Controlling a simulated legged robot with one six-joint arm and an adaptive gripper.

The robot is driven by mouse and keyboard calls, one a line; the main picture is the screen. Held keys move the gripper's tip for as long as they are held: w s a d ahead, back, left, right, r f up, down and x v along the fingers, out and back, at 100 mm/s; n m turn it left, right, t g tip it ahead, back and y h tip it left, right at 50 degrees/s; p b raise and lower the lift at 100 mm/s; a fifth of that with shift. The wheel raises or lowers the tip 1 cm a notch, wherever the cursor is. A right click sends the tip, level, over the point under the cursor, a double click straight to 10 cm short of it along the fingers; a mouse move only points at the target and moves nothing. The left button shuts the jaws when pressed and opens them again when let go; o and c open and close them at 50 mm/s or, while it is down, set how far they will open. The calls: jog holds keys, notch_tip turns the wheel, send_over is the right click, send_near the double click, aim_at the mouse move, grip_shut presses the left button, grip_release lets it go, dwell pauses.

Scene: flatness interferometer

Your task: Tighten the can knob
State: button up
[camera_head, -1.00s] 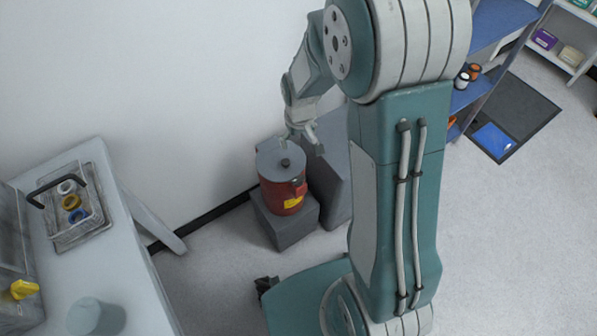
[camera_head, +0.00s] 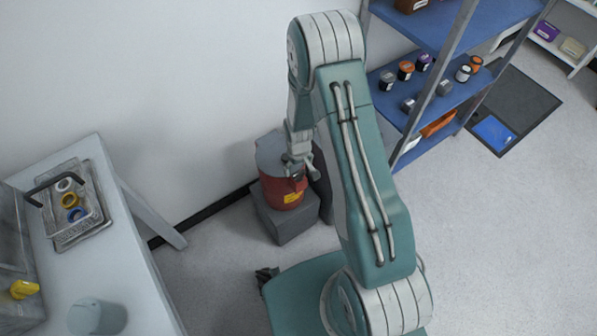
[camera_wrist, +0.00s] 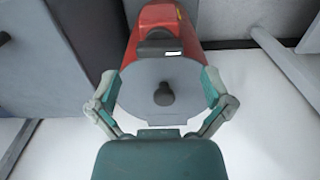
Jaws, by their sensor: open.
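The red can (camera_head: 283,191) has a grey lid and a yellow label and stands upright on a dark grey block. In the wrist view the can's red side (camera_wrist: 163,28) shows beyond its grey lid (camera_wrist: 135,88). The dark can knob (camera_wrist: 164,93) stands up from the middle of the lid. My gripper (camera_wrist: 160,88) is open, with its fingers on either side of the lid and the knob centred between them, apart from both. In the head view my gripper (camera_head: 298,170) hangs over the can and hides the knob.
The grey block (camera_head: 284,227) stands by the wall. A blue shelf (camera_head: 462,93) with several small jars is to the right. A pale table (camera_head: 118,240) with a wire tray (camera_head: 77,243) is at the left. The floor between table and block is clear.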

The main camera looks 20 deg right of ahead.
aim_at(299, 173)
jog(key=shift+f, duration=1.75)
jog(key=c, duration=1.1)
